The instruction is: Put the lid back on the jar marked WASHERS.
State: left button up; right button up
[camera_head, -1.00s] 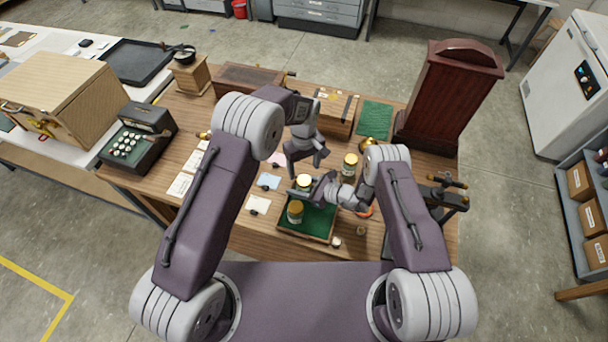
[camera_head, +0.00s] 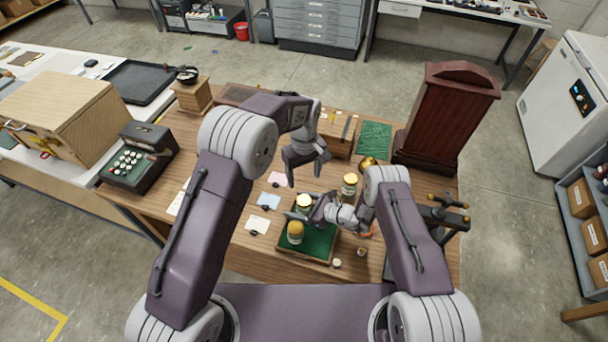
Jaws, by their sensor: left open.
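A jar with a pale gold top (camera_head: 304,201) stands at the back of a green-lined tray (camera_head: 322,262). A second jar with an orange-gold top (camera_head: 295,231) stands at the tray's left front. A third, gold-topped jar (camera_head: 349,184) stands on the table behind the tray. Their labels are too small to read, so I cannot tell which says WASHERS. My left gripper (camera_head: 305,177) is open and empty above the table, behind the tray. My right gripper (camera_head: 306,211) has its fingers at the pale-topped jar; I cannot tell whether they grip it. No loose lid is clearly visible.
A round brass object (camera_head: 367,163) and a tall dark red wooden case (camera_head: 444,118) stand at the back right. Cards (camera_head: 268,200) lie left of the tray. Small pieces (camera_head: 337,263) lie by its front edge. A black keyed machine (camera_head: 138,156) stands at the left.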

aim_at(311, 208)
jog(key=b+v, duration=0.1)
jog(key=v, duration=0.7)
jog(key=shift+f+b, duration=0.2)
jog(key=shift+b, duration=0.15)
jog(key=shift+s+d+r, duration=0.25)
jog(key=shift+d+r, duration=0.05)
jog(key=shift+d, duration=0.15)
